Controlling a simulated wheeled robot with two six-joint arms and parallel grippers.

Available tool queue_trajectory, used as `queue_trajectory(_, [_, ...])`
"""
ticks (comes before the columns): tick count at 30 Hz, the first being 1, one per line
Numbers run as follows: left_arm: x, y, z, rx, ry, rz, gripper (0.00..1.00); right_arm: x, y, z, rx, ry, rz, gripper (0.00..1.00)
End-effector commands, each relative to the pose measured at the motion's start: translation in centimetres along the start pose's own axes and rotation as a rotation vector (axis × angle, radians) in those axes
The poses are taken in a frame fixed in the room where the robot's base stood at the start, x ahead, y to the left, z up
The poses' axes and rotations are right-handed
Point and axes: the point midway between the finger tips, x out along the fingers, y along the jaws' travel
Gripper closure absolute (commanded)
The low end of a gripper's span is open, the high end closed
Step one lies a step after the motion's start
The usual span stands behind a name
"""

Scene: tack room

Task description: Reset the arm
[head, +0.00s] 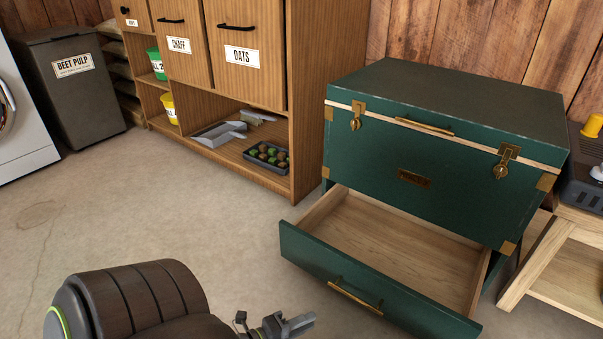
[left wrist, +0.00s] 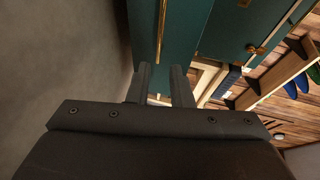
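My left gripper (head: 296,324) shows at the bottom edge of the head view, in front of the green trunk's drawer and apart from it. In the left wrist view its two fingers (left wrist: 161,86) stand apart with nothing between them. Beyond them are the green drawer front (left wrist: 185,40) and its brass handle (left wrist: 162,30). My left forearm (head: 130,305) fills the lower left of the head view. My right gripper is in neither view.
The green trunk (head: 440,150) has its lid shut and its empty lower drawer (head: 400,260) pulled out. A wooden feed cabinet (head: 294,150) stands behind, with a tray (head: 266,158) on its low shelf. Bare floor (head: 190,210) lies left of the trunk. A wooden bench (head: 560,260) stands right.

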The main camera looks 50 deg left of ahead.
Motion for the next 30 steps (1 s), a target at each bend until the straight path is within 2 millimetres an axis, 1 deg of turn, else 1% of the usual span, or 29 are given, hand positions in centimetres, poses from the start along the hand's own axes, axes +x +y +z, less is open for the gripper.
queue_trajectory(1, [-0.4,-0.1,0.0,0.000,-0.001,0.001,0.81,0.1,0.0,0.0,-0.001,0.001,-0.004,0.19])
queue_trajectory(5, [-0.7,0.0,0.0,0.000,0.000,-0.001,0.81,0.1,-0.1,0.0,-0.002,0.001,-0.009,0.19])
queue_trajectory(20, [-0.7,0.0,0.0,0.000,0.000,-0.001,0.81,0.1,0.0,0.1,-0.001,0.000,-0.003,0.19])
queue_trajectory(22, [-0.6,-0.3,-0.1,-0.004,0.002,-0.007,0.81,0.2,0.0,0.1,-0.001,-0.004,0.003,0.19])
queue_trajectory(23, [-0.5,-0.7,-0.2,-0.009,0.004,-0.015,0.81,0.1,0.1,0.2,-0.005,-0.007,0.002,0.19])
queue_trajectory(26, [0.0,-3.8,-1.3,-0.059,0.026,-0.076,0.81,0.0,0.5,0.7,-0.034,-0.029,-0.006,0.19])
queue_trajectory(29, [0.8,-9.7,-3.3,-0.152,0.076,-0.195,0.81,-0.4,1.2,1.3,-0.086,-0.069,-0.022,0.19])
queue_trajectory(30, [1.0,-12.6,-4.3,-0.200,0.104,-0.255,0.81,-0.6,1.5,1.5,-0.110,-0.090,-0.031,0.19])
